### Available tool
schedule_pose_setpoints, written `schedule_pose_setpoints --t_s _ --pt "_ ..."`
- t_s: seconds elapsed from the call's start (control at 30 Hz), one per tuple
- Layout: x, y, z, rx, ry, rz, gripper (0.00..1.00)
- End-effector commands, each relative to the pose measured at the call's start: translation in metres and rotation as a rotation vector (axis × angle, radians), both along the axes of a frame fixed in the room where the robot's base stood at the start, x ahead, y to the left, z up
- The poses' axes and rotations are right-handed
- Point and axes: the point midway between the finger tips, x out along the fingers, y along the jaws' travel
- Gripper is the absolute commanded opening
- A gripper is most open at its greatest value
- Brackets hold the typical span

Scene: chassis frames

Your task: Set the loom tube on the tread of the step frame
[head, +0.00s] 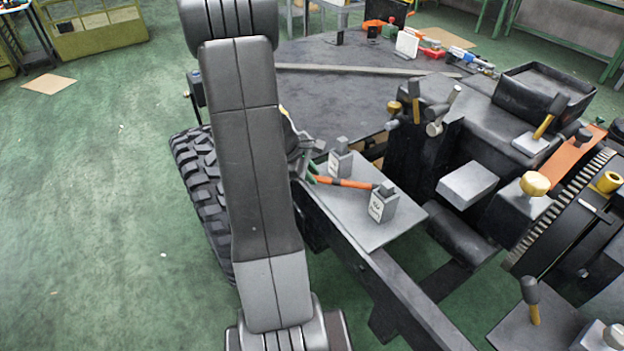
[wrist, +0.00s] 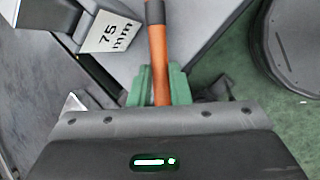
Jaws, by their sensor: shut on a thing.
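The loom tube (head: 344,183) is an orange tube with a dark end, held out to the right from my gripper in the head view. My gripper (wrist: 155,88) has green fingers closed around the orange tube (wrist: 158,60) in the wrist view; the tube's far end leaves the top of that picture. In the head view the fingers are mostly hidden behind my arm. The tube is over a flat grey plate (head: 405,232), which looks like the tread of the step frame. I cannot tell whether the tube touches the plate.
Two grey blocks with white labels stand on the plate: one behind the tube (head: 340,160) and one at its dark end (head: 383,207). The wrist view shows a label reading 75 mm (wrist: 108,35). A large tyre (head: 200,175) is left; levers and machinery crowd the right.

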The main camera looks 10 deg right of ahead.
Motion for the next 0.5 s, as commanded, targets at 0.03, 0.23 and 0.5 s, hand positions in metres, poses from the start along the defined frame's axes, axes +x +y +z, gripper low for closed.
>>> schedule_pose_setpoints --t_s 0.03,0.23,0.5 --pt "-0.0005 -0.0003 -0.0103 -0.001 0.004 0.001 0.00" --pt "0.0003 0.0001 -0.0140 0.000 0.000 0.000 0.00" --pt "0.0001 0.0001 -0.0167 0.000 0.000 0.000 0.27"
